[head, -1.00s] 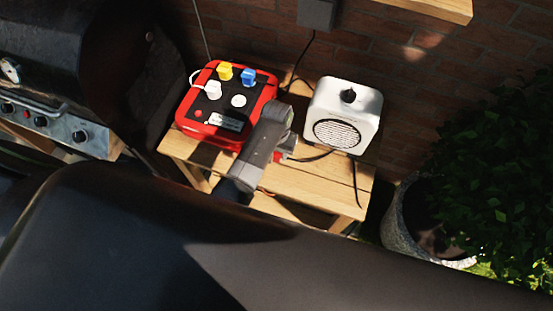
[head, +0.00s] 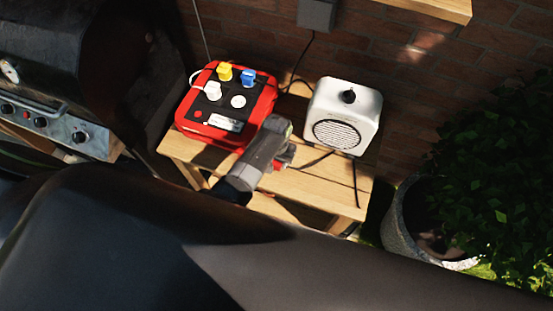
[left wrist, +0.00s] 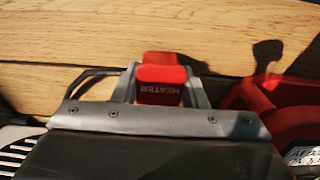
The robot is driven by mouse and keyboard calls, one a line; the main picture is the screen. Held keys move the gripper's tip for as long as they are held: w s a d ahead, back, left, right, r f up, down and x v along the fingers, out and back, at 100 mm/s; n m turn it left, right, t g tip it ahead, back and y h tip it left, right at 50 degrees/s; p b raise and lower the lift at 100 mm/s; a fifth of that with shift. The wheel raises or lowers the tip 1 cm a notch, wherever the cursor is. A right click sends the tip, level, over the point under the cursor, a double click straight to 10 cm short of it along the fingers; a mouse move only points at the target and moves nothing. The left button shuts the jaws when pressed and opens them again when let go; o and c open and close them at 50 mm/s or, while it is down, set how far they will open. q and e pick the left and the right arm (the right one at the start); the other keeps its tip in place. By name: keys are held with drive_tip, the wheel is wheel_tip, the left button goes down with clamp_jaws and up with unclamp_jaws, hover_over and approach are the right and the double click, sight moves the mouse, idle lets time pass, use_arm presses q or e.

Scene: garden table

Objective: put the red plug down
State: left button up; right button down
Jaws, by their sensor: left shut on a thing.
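The red plug (left wrist: 161,80) is between the two fingers of my left gripper (left wrist: 160,86) in the left wrist view, with the word "HEATER" on it. My left gripper (head: 280,150) is shut on it over the wooden table (head: 318,187), between the red power box and the white heater. Only a bit of red shows past the gripper in the head view. A dark cord runs from beside the plug in the left wrist view. I cannot tell whether the plug touches the table. My right gripper is not in view.
The red power box (head: 205,131) with yellow, blue and white plugs stands left of the gripper. The white heater (head: 362,107) stands to the right. A grill (head: 80,75) is at the far left.

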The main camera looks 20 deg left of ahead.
use_arm(q)
drive_tip(key=shift+f, duration=0.4)
drive_tip(key=o, duration=1.3)
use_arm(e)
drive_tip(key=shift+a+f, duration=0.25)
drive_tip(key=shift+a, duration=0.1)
use_arm(q)
drive_tip(key=shift+r, duration=0.1)
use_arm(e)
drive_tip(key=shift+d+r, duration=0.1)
use_arm(q)
drive_tip(key=shift+r, duration=0.35)
wheel_tip(320, 180, up, 12)
drive_tip(key=shift+r, duration=0.15)
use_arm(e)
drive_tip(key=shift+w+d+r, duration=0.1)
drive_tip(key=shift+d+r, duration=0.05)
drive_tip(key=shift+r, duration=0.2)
